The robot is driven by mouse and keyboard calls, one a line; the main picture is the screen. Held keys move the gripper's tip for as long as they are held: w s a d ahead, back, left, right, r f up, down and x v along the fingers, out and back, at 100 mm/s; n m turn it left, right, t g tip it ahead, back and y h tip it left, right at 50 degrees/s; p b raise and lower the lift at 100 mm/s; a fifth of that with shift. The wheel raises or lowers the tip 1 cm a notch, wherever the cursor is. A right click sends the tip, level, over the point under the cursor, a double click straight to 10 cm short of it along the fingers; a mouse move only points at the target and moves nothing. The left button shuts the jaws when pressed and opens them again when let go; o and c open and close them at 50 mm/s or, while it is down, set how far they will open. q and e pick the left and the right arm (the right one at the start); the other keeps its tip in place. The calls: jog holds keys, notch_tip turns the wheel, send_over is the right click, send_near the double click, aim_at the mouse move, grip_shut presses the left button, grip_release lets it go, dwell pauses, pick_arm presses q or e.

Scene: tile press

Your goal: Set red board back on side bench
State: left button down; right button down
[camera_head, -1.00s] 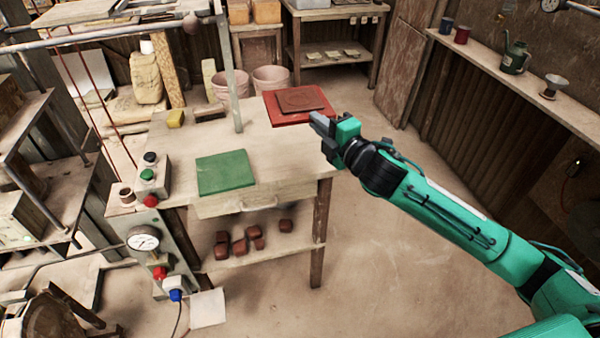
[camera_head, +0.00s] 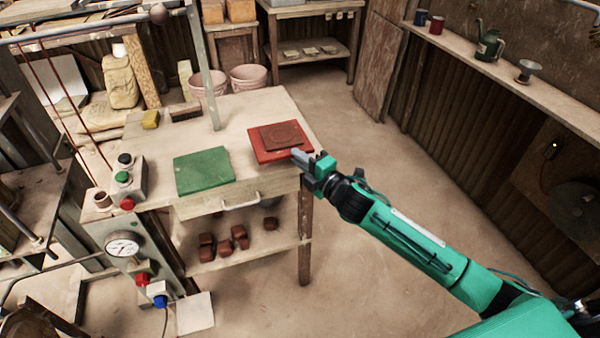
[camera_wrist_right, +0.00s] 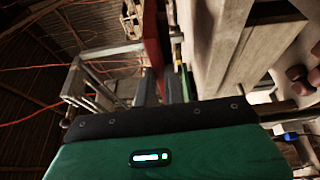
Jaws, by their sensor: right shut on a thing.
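The red board (camera_head: 262,154) is square and flat and carries a smaller brown tile (camera_head: 288,136). It is over the right end of the wooden bench (camera_head: 236,122); I cannot tell whether it rests on the top or is just above it. My right gripper (camera_head: 303,157) is shut on the board's near right edge, by the bench's right corner. In the right wrist view the board (camera_wrist_right: 153,42) shows edge-on beyond the fingers (camera_wrist_right: 160,88), with the bench close beside it. My left gripper is not in view.
A green board (camera_head: 203,170) lies on the bench left of the red board. A button box (camera_head: 128,180), a yellow block (camera_head: 150,119) and a brush (camera_head: 186,111) are on the bench too. A metal post (camera_head: 209,85) stands at its back. Floor is clear to the right.

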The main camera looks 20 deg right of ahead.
notch_tip(320, 180, down, 5)
jog(key=shift+r, duration=0.2)
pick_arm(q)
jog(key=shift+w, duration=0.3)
pick_arm(e)
jog(key=shift+f, duration=0.15)
jog(key=c, duration=1.5)
grip_release()
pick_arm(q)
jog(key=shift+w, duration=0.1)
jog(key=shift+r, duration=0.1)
